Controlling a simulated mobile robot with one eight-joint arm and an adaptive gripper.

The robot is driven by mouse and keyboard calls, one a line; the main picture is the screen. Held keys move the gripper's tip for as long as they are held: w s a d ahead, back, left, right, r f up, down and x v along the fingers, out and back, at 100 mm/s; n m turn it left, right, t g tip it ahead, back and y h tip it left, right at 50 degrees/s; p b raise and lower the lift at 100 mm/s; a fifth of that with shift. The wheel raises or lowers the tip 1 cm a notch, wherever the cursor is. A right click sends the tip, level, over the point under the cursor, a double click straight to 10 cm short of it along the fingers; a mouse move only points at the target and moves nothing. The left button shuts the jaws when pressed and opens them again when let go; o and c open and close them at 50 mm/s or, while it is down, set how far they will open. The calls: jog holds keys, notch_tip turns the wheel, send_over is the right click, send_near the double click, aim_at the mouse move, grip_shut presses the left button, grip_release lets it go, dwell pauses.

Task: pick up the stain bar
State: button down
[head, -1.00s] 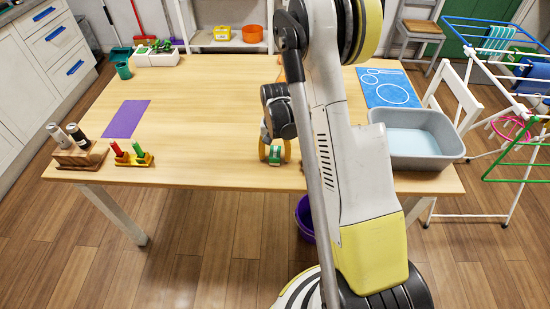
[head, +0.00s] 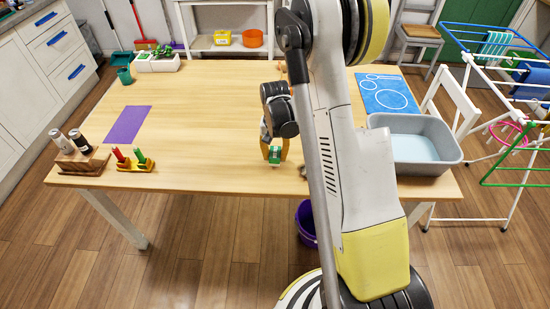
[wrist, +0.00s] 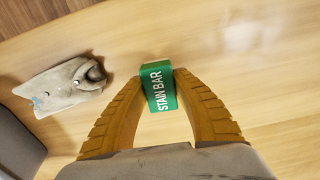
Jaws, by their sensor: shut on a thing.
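The stain bar (wrist: 158,88) is a small green block with white "STAIN BAR" lettering and a pale edge. In the wrist view my gripper (wrist: 160,92) has its two yellow fingers shut on it, one on each side. In the head view my gripper (head: 274,152) is near the table's front edge, with the green stain bar (head: 275,156) between the fingertips. Whether the bar is clear of the tabletop is hard to tell. My arm hides part of the table right of it.
A crumpled grey cloth-like thing (wrist: 66,86) lies beside the bar. The wooden table (head: 200,120) bears a grey basin (head: 440,160) at right, a blue mat (head: 372,82), a purple mat (head: 127,124) and wooden holders (head: 82,166) at left. The table's middle left is clear.

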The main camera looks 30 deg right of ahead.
jog(key=s+d+r+p, duration=0.3)
jog(key=s+d+r, duration=0.5)
jog(key=shift+s+d+p, duration=0.1)
jog(key=shift+s+p, duration=0.05)
jog(key=shift+p, duration=0.25)
jog(key=c, duration=2.1)
grip_release()
jog(key=shift+c, duration=0.2)
jog(key=shift+r, duration=0.1)
